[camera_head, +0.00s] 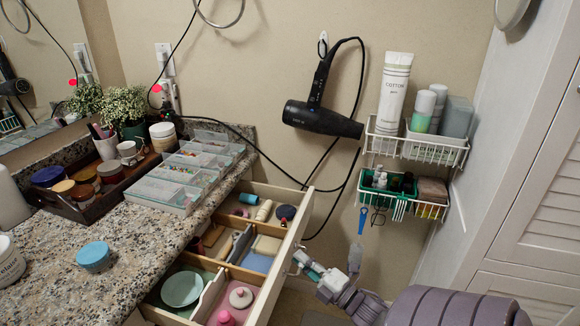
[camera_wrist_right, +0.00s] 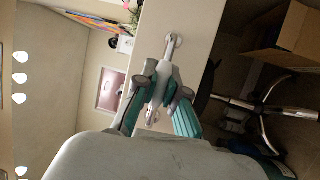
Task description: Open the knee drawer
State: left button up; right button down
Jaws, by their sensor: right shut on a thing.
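The knee drawer (camera_head: 283,262) under the granite counter stands pulled out, with its divided inside in plain view. It holds a green dish, a pink bottle, brushes and other small items. My right gripper (camera_head: 300,262) is at the outer side of the drawer front, shut on the drawer handle. In the right wrist view, my gripper (camera_wrist_right: 165,80) reaches to the metal handle (camera_wrist_right: 173,42) on the pale drawer front (camera_wrist_right: 190,18). The fingers partly hide the handle. My left gripper is not in view.
The granite counter (camera_head: 120,245) carries a dark tray (camera_head: 120,193), clear organizer boxes (camera_head: 160,193) and a blue-lidded jar (camera_head: 94,256). A hair dryer (camera_head: 322,120) and wire baskets (camera_head: 415,145) hang on the wall. A white louvred cabinet (camera_head: 535,190) stands at right.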

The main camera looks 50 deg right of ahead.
jog(key=shift+s+f, duration=0.1)
jog(key=shift+s, duration=0.15)
jog(key=c, duration=1.2)
grip_release()
jog(key=shift+d, duration=0.1)
jog(key=s, duration=0.4)
jog(key=s+f, duration=0.1)
jog(key=s, duration=0.2)
jog(key=s+f, duration=0.1)
jog(key=s, duration=0.3)
jog(key=shift+s, duration=0.35)
